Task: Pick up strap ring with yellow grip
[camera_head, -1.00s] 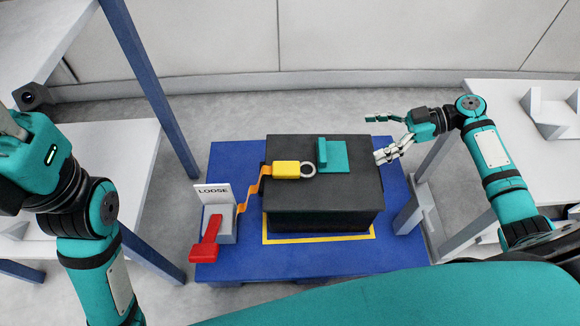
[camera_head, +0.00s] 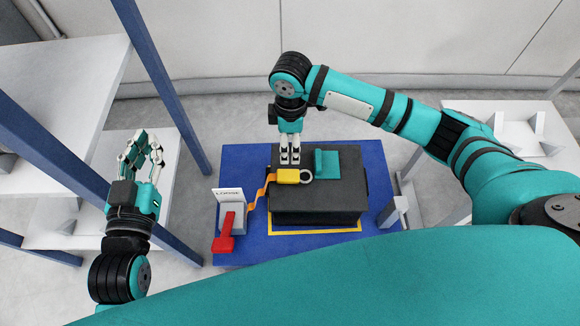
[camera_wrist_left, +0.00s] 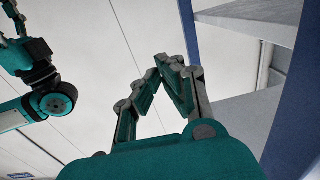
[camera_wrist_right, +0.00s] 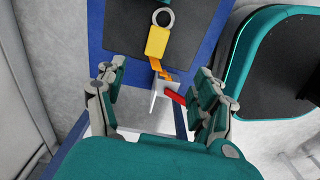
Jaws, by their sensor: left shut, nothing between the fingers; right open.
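The strap ring is a grey ring (camera_head: 306,175) joined to a yellow grip (camera_head: 288,176), with an orange strap (camera_head: 261,191) running left and down from it. It lies on top of the black box (camera_head: 340,198). My right gripper (camera_head: 289,160) is open and points down just behind the yellow grip in the head view. In the right wrist view, the yellow grip (camera_wrist_right: 157,41) and ring (camera_wrist_right: 163,18) show ahead of and between the open fingers (camera_wrist_right: 165,85), apart from them. My left gripper (camera_head: 143,140) is shut and empty, raised at the left; its fingertips (camera_wrist_left: 168,62) meet in its wrist view.
A teal block (camera_head: 327,164) sits on the box beside the ring. A red lever (camera_head: 226,230) and a sign reading LOOSE (camera_head: 228,195) stand on the blue platform (camera_head: 245,250) left of the box. White shelves with blue posts (camera_head: 165,90) stand at left; a white table (camera_head: 500,115) is at right.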

